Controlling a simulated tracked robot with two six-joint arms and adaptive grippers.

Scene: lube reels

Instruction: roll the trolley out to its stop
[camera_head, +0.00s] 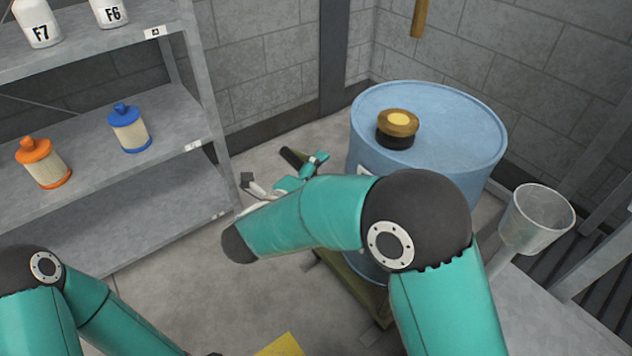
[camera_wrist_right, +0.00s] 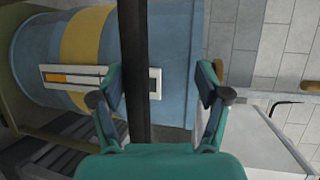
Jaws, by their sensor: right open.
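The trolley (camera_head: 352,287) is a low olive base under a large blue drum (camera_head: 430,150); my right arm hides much of it. A black handle bar (camera_head: 292,158) shows left of the drum. My right gripper (camera_head: 283,170) is open at the bar, partly hidden by my forearm. In the right wrist view, the dark bar (camera_wrist_right: 134,60) runs between the open fingers (camera_wrist_right: 160,84), nearer the left finger, with a gap to the right one. The drum's yellow band and label (camera_wrist_right: 75,77) lie beyond. My left arm shows at lower left, its gripper out of view.
A grey shelf (camera_head: 100,150) with an orange filter (camera_head: 42,163), a blue filter (camera_head: 128,128) and white bottles (camera_head: 36,22) stands at left. A clear beaker (camera_head: 535,218) is at right. A yellow patch (camera_head: 280,346) marks the floor in front. Floor between shelf and trolley is clear.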

